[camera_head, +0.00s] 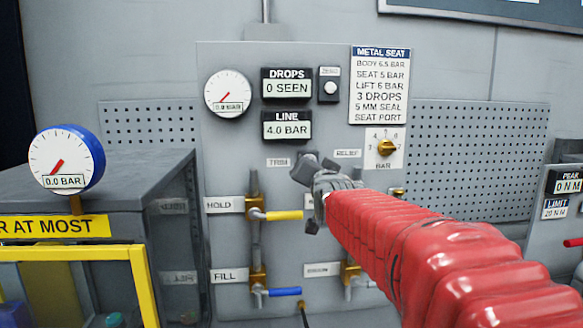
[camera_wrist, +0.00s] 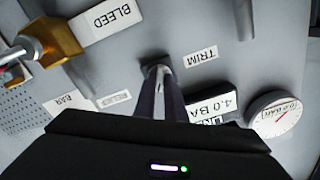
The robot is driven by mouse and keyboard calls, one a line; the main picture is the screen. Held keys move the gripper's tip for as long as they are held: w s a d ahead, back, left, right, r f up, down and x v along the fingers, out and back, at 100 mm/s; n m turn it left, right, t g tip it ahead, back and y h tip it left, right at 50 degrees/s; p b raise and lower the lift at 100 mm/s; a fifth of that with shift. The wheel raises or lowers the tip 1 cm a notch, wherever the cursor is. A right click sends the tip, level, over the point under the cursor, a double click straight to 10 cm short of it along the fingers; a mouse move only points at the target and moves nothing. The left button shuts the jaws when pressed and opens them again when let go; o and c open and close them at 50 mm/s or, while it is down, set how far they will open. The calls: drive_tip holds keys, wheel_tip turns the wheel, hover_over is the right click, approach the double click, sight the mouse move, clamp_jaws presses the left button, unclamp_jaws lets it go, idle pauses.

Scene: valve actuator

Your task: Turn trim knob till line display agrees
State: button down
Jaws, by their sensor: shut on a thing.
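The trim knob (camera_wrist: 156,69) shows in the wrist view as a small dark piece between my fingertips, beside the upside-down TRIM label (camera_wrist: 201,56). My gripper (camera_wrist: 160,85) is shut on it, with its dark fingers reaching to the panel. In the head view my gripper (camera_head: 316,164) is at the panel just right of the TRIM label (camera_head: 278,162), and it and the wrist hide most of the knob. The line display (camera_head: 287,126) reads 4.0 BAR; part of it shows in the wrist view (camera_wrist: 213,105).
A METAL SEAT card (camera_head: 380,85) lists SEAT 5 BAR and BODY 6.5 BAR. A brass relief knob (camera_head: 386,147) is right of my gripper. Below are the yellow hold lever (camera_head: 284,215) and blue fill lever (camera_head: 285,292). A round gauge (camera_head: 228,93) is upper left.

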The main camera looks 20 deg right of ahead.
idle(0.3)
drive_tip(key=c, duration=1.8)
unclamp_jaws()
drive_tip(key=shift+s+a+f, duration=0.1)
drive_tip(key=shift+s+a, duration=0.35)
drive_tip(key=shift+s, duration=1.8)
drive_tip(key=shift+s+a+r, duration=0.1)
drive_tip(key=shift+s+a, duration=0.35)
drive_tip(key=shift+s, duration=1.85)
drive_tip(key=shift+s+a+f, duration=0.1)
drive_tip(key=shift+s+a, duration=0.35)
drive_tip(key=shift+s, duration=1.8)
wheel_tip(320, 180, down, 10)
drive_tip(key=s+n+g, duration=0.2)
drive_tip(key=g, duration=0.2)
drive_tip(key=s+a+f+n+g+y, duration=0.1)
drive_tip(key=s+a+f+n+g, duration=0.1)
drive_tip(key=s+f, duration=0.4)
drive_tip(key=s+a+f+n+g+y, duration=0.1)
drive_tip(key=s+a+f+n+g, duration=0.1)
drive_tip(key=s+a+f, duration=0.3)
drive_tip(key=s+a+f+n+g+y, duration=0.1)
drive_tip(key=s+a+f+n+g, duration=0.1)
drive_tip(key=s+f, duration=0.6)
drive_tip(key=shift+s+a+f+g, duration=0.35)
drive_tip(key=shift+s+a+g, duration=0.35)
drive_tip(key=shift+s+g, duration=0.25)
